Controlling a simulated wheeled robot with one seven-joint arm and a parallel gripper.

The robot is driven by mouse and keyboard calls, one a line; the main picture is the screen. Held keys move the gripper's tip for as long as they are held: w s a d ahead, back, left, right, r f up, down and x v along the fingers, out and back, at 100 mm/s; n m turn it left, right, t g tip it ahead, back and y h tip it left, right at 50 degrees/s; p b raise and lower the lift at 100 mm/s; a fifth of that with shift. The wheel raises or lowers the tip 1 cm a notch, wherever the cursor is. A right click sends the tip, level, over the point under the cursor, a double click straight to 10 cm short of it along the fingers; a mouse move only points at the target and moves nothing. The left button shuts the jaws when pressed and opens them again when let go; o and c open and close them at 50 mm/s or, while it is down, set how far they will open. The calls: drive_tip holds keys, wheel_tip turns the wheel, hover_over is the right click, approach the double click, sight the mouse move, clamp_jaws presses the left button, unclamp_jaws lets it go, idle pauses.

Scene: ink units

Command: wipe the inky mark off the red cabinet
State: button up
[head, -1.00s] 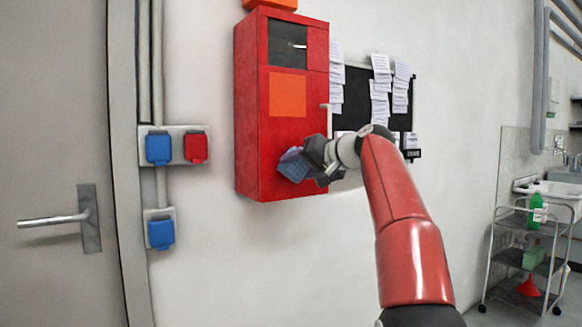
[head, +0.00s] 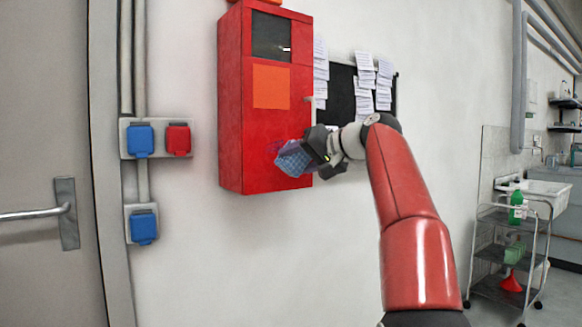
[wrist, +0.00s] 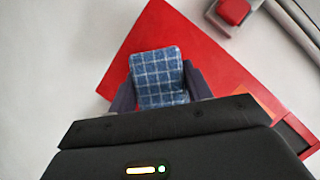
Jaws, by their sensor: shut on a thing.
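The red cabinet (head: 284,120) hangs on the wall, left of the middle in the head view; its red face also fills much of the wrist view (wrist: 205,50). My gripper (head: 308,157) is shut on a blue checked cloth (head: 293,160) in front of the cabinet's lower part. In the wrist view the cloth (wrist: 157,75) sits between the two fingers. I cannot tell whether it touches the cabinet.
Blue and red sockets (head: 140,140) are on the wall to the left, beside a grey door (head: 40,130). A black notice board (head: 342,95) with papers hangs right of the cabinet. A trolley (head: 505,255) stands far right.

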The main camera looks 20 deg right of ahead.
drive_tip(key=shift+s+d, duration=0.15)
drive_tip(key=shift+s, duration=0.45)
drive_tip(key=shift+s+d+b, duration=0.25)
drive_tip(key=shift+s+b, duration=0.2)
drive_tip(key=shift+s, duration=0.3)
drive_tip(key=shift+s+d+b, duration=0.2)
drive_tip(key=shift+s+b, duration=0.2)
drive_tip(key=shift+s, duration=0.3)
